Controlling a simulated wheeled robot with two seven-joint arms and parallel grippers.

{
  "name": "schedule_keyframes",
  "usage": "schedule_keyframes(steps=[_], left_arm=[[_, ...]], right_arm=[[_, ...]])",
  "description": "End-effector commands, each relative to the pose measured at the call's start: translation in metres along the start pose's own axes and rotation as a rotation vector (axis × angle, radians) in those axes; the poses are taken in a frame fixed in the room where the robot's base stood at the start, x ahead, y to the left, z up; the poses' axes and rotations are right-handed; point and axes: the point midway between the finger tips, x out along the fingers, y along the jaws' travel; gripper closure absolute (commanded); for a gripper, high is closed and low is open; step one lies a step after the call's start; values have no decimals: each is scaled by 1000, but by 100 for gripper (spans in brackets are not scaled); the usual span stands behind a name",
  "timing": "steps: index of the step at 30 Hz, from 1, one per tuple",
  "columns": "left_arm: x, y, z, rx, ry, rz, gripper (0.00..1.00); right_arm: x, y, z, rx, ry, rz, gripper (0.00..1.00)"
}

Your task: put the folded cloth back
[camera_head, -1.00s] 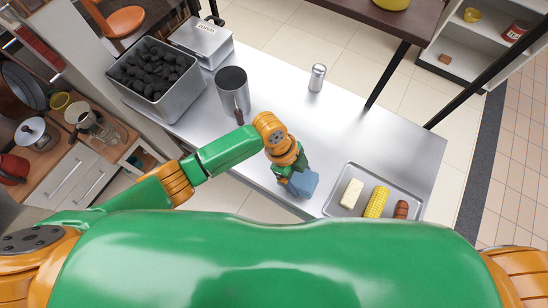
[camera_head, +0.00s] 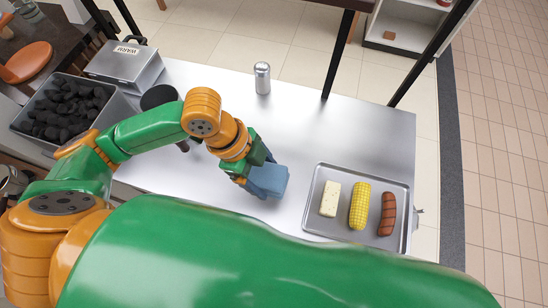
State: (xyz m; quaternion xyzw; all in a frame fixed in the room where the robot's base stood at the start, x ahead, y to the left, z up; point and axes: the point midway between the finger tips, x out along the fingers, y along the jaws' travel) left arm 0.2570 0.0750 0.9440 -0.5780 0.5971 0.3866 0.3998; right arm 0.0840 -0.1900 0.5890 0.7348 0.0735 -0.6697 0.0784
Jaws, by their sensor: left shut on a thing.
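The folded cloth (camera_head: 268,180) is a small blue-grey block over the steel table's front middle part. My left gripper (camera_head: 256,174) is shut on it, coming from its left side. The fingers partly hide the cloth's left end. I cannot tell whether the cloth touches the table top or is held just above it. My right gripper is not in view.
A metal tray (camera_head: 313,222) with cheese (camera_head: 330,199), corn (camera_head: 359,206) and a sausage (camera_head: 387,214) lies right of the cloth. A shaker (camera_head: 262,78) stands behind. A charcoal bin (camera_head: 107,112), a metal box (camera_head: 125,66) and a dark mug (camera_head: 158,97) are left. The table (camera_head: 318,127) is clear centrally.

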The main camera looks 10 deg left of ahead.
Motion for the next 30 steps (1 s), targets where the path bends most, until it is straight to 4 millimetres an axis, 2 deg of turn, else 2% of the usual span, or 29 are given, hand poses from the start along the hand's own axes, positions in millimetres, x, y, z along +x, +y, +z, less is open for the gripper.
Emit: schedule_keyframes(steps=[4,6,10,14,19,29,30], left_arm=[[10,-48,20,-8,1,-1,64],[29,-61,32,-6,2,2,64],[50,-81,47,-1,3,0,64],[62,-92,56,0,2,1,64],[86,-91,66,2,1,1,64],[92,-91,68,3,1,-1,64],[91,-91,68,3,1,-1,14]], right_arm=[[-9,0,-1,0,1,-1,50],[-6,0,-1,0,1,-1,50],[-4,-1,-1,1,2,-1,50],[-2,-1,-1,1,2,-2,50],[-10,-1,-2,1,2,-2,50],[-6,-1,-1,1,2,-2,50],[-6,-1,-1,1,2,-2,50]])
